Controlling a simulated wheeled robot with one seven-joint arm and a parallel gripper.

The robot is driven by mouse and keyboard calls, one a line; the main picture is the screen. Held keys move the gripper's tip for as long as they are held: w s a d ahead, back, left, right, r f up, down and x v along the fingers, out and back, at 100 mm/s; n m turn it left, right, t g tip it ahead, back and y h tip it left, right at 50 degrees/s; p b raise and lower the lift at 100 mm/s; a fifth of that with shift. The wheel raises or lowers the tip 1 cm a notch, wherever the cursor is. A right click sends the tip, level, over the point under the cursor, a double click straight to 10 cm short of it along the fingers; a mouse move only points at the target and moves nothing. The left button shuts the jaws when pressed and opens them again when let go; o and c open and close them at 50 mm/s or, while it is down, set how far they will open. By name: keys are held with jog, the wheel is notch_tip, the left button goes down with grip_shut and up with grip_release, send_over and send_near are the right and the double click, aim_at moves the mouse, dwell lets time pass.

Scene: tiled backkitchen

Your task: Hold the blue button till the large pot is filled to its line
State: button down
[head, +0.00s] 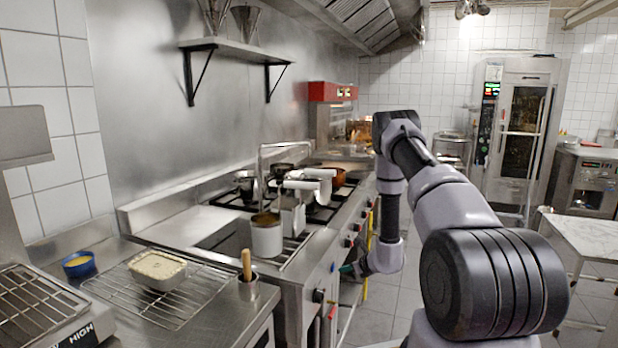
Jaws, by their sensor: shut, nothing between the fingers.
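A tall pale metal pot (266,238) stands at the front left of the cooktop, below the spout (262,165) of a bent metal tap. Its inside shows only as a narrow brownish strip, so the water level and the line cannot be made out. A small blue button (333,267) is on the front panel of the counter, right of the pot. My gripper (347,270) is low in front of this panel, close to the blue button. It is shut and empty, small and partly hidden by my arm. I cannot tell whether it touches the button.
Several other pots (318,180) stand further back on the cooktop. A black knob (318,296) and a red one (332,312) are lower on the panel. A wire rack (205,300) holds a pale tub (158,269). The tiled floor right of the counter is free.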

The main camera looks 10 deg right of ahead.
jog(key=shift+d, duration=0.1)
jog(key=s+d, duration=0.1)
jog(key=d, duration=0.1)
jog(key=s+d, duration=0.1)
jog(key=d, duration=0.1)
jog(key=shift+s, duration=0.4)
